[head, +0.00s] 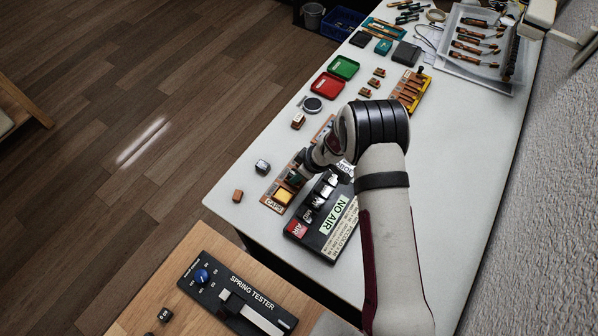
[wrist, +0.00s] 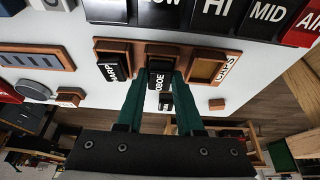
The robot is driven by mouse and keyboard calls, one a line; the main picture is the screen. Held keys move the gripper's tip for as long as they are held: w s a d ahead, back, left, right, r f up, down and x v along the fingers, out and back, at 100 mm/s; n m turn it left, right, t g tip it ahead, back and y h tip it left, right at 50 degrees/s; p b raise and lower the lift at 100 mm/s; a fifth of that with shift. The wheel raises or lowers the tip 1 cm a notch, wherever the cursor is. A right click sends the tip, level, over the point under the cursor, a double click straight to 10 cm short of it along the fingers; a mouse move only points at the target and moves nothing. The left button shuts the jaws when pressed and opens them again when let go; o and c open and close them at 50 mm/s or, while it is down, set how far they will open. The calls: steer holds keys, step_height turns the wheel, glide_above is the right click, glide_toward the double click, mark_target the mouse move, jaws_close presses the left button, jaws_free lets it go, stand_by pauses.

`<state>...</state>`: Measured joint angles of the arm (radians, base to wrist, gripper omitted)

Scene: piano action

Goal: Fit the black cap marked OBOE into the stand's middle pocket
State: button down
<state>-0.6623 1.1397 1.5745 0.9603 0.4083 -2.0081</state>
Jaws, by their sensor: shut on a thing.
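The black cap marked OBOE (wrist: 158,80) is between the green fingers of my gripper (wrist: 161,76), which is shut on it. The cap is at the middle pocket of the wooden stand (wrist: 228,76) marked CAPS; I cannot tell whether it is seated or just above. The pocket's floor is hidden. A black cap marked HARP (wrist: 112,68) is in the pocket to the left in the wrist view. The pocket to the right (wrist: 206,70) shows a yellowish face. In the head view, my arm hides part of the stand (head: 274,206) and the OBOE cap.
A loose dark cap (head: 262,167) and a small brown block (head: 238,196) lie near the stand. Red (head: 327,86) and green (head: 343,67) trays are farther back. The table's left edge is near.

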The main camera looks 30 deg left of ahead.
steer(key=shift+c, duration=2.3)
jaws_free()
steer(key=shift+r, duration=3.5)
steer(key=shift+r, duration=0.1)
steer(key=s+d+r+m, duration=0.2)
steer(key=d+r+m, duration=0.3)
steer(key=d+r, duration=0.4)
steer(key=s+d+r+m, duration=0.2)
steer(key=d+r+m, duration=0.3)
steer(key=d+r, duration=0.4)
steer(key=s+d+r+m+h, duration=0.1)
steer(key=s+d+r+m, duration=0.2)
steer(key=s+d+m, duration=0.3)
steer(key=s+d+r+m+h, duration=0.1)
steer(key=s+d+r+m, duration=0.1)
steer(key=s+d+m, duration=0.5)
steer(key=s, duration=0.4)
steer(key=shift+d+r+m+h, duration=0.3)
steer(key=shift+r, duration=0.1)
